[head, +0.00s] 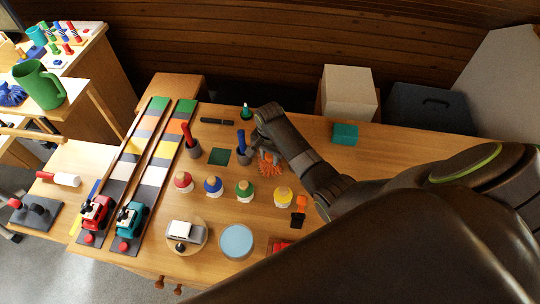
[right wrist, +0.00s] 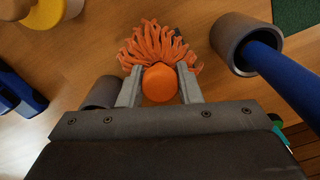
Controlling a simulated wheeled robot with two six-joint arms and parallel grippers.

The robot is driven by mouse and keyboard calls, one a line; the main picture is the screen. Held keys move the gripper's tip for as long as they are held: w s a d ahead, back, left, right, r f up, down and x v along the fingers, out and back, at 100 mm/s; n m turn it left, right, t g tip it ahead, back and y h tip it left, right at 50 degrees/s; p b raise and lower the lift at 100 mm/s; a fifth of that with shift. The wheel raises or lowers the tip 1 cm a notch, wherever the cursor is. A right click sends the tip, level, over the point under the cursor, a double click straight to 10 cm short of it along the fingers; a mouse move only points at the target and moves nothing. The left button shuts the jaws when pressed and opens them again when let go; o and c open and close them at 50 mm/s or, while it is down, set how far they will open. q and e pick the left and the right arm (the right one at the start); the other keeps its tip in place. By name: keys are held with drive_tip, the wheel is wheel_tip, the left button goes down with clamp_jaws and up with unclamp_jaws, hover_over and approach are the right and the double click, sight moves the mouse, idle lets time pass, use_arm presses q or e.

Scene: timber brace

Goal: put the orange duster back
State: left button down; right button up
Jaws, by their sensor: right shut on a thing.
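The orange duster (head: 269,167) has a stringy fringe and a round orange handle top. In the right wrist view the fringe (right wrist: 158,45) spreads beyond the fingers, over the wooden tabletop. My right gripper (right wrist: 160,86) is shut on the duster's handle, one finger on each side of it. In the head view the right gripper (head: 262,148) is above the far middle of the table, just right of a grey cup. Whether the fringe touches the table I cannot tell. My left gripper is out of view.
A grey cup with a blue stick (head: 241,148) stands close to the duster. Another grey cup (right wrist: 101,92) is partly hidden beside my finger. A red-handled cup (head: 191,147) and a dark green square (head: 219,156) lie left. Several coloured knobs, including a yellow one (head: 283,197), stand nearer.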

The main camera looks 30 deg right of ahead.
drive_tip(key=shift+d+f, duration=0.15)
drive_tip(key=shift+f, duration=0.1)
drive_tip(key=shift+f, duration=0.1)
drive_tip(key=o, duration=0.9)
wheel_tip(320, 180, up, 12)
drive_tip(key=shift+r, duration=0.15)
idle(0.5)
